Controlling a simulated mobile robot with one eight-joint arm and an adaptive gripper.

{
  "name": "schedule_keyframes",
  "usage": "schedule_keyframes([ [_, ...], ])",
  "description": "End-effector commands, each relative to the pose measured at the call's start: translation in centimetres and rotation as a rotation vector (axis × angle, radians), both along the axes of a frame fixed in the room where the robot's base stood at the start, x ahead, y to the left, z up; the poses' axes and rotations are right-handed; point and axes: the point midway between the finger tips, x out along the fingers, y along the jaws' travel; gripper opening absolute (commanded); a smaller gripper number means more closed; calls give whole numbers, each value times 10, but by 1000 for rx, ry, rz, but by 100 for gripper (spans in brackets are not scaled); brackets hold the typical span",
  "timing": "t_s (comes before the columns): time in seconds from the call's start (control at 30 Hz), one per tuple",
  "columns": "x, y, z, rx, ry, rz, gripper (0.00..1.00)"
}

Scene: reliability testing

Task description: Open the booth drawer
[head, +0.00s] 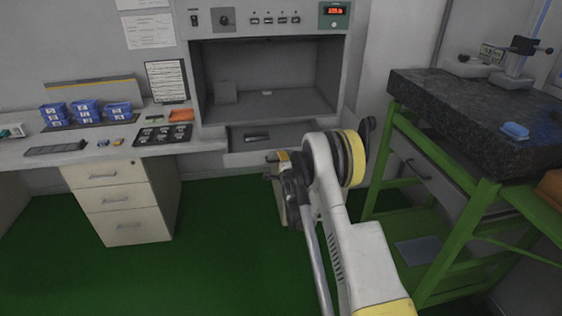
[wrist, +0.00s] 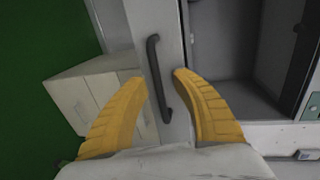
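The test booth (head: 265,75) stands against the back wall, with its drawer front (head: 238,139) low under the opening. In the wrist view the pale drawer front (wrist: 150,20) carries the dark curved handle (wrist: 153,65), which lies in the picture between my two yellow fingers. My gripper (wrist: 159,78) is open, with a gap on both sides of the handle; I cannot tell how deep the handle sits between the fingers. In the head view my gripper (head: 276,157) is in front of the booth's lower right part, partly hidden by my arm.
A desk (head: 205,142) with blue boxes (head: 87,112) and a drawer cabinet (head: 118,200) stands left of the booth. A green frame (head: 440,160) with a dark stone slab (head: 470,105) stands close on the right. Green floor in front of the booth is clear.

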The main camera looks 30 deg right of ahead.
Motion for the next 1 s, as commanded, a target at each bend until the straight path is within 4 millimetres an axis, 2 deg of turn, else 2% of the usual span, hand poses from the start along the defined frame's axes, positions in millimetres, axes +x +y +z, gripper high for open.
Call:
schedule_keyframes([
  [0.27, -1, 0, 0, 0, 1, 0, 31],
  [0.37, -10, 3, 2, 0, 1, 0, 31],
  [0.7, -62, 18, 13, 0, 1, 0, 31],
  [1.0, -70, 20, 15, 0, 1, 0, 31],
])
